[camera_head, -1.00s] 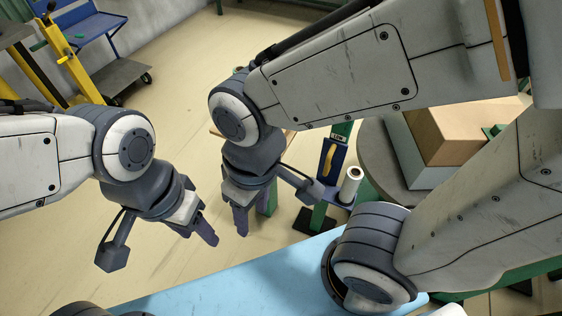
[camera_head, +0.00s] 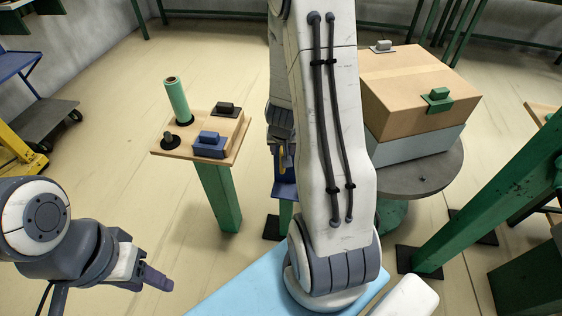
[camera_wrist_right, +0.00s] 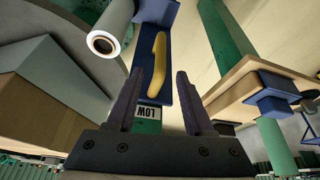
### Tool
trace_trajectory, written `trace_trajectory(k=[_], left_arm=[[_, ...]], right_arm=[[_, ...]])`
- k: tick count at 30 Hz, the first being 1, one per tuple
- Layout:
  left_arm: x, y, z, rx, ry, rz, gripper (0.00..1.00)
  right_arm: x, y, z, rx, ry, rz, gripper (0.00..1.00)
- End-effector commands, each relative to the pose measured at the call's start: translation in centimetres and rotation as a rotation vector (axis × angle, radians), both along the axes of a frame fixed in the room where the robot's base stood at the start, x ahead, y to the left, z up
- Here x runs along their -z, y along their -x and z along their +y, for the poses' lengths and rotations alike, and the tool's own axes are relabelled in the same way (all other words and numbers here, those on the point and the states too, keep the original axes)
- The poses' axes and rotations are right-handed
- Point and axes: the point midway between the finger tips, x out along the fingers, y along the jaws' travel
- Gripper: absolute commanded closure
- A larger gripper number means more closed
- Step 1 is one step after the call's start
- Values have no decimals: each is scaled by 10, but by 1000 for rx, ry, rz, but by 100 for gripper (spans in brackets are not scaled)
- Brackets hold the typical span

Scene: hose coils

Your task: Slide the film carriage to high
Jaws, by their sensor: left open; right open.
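The film carriage is a blue plate (camera_wrist_right: 160,12) with a curved yellow handle (camera_wrist_right: 157,66) in the right wrist view. A white film roll (camera_wrist_right: 112,28) sits beside it. A green and white "LOW" label (camera_wrist_right: 147,114) appears inverted at the plate's edge near my gripper. My right gripper (camera_wrist_right: 160,73) is open, its fingers pointing toward the handle, which shows between and beyond the tips. Contact cannot be told. In the head view my right arm hides most of the carriage; a blue part (camera_head: 285,190) shows beside it. My left gripper (camera_head: 158,279) is open and empty at lower left.
A wooden-topped green stand (camera_head: 221,190) with a green roll (camera_head: 177,100) and a blue block (camera_head: 209,144) stands left of my right arm. A light blue surface (camera_head: 235,292) lies in front.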

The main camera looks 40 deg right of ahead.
Motion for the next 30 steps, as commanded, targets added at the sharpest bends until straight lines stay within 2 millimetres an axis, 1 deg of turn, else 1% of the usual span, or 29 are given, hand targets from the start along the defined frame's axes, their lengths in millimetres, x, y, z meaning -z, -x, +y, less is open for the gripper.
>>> trace_trajectory(k=[1,5,9,15,18,21,29,30], left_arm=[[6,0,0,0,0,0,50],[20,0,0,0,0,0,50],[34,0,0,0,0,0,50],[44,0,0,0,0,0,50],[46,0,0,0,0,0,50],[47,0,0,0,0,0,50],[47,0,0,0,0,0,50],[47,0,0,0,0,0,50]], right_arm=[[8,-1,-2,3,2,0,48],[30,-7,-7,2,1,1,48],[55,-16,-13,1,0,1,48],[81,-25,-20,2,-1,0,48],[89,-29,-22,0,0,0,48],[92,-30,-23,1,0,-1,48],[93,-31,-24,1,0,-1,48],[93,-31,-24,1,0,-1,56]])
